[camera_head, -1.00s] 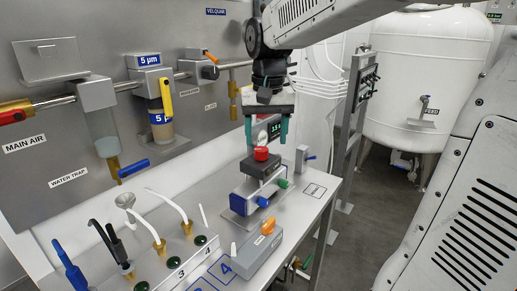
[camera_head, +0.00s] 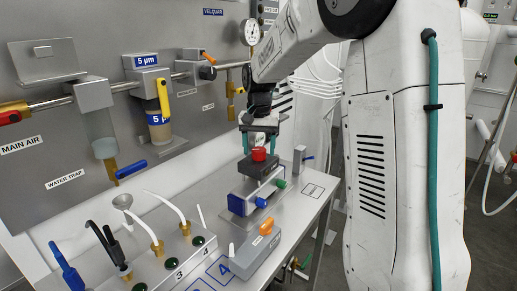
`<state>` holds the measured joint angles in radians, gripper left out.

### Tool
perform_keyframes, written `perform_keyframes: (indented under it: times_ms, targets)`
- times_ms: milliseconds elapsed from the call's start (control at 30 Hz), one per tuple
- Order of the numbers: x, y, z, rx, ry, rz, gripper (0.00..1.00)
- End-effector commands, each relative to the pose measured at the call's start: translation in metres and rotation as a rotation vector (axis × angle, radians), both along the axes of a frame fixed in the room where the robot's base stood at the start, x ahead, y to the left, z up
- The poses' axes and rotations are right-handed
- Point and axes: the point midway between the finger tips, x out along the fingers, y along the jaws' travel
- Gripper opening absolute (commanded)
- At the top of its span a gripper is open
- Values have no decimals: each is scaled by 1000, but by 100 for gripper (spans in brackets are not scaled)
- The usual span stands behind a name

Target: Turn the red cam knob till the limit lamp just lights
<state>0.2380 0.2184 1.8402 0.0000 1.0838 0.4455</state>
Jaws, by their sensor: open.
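The red cam knob (camera_head: 258,155) sits on top of a dark block, above a grey valve body (camera_head: 250,194) with blue and green fittings on the bench. My gripper (camera_head: 259,145) is open and points down, with its teal fingers apart just above or around the knob. I cannot tell whether either finger touches it.
Several tubes and fittings stand at the left. The filter panel (camera_head: 120,45) rises behind. A small post with a lever (camera_head: 300,158) is right of the knob.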

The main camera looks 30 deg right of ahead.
Motion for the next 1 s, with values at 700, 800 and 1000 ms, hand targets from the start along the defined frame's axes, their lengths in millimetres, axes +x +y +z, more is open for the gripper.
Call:
perform_keyframes:
  times_ms: [700, 800, 1000]
  targets:
    - [0, -1, -6, -1, -1, 35, 18]
    - [0, -1, -6, -1, -1, 111, 18]
    - [0, -1, -6, 0, -1, 182, 18]
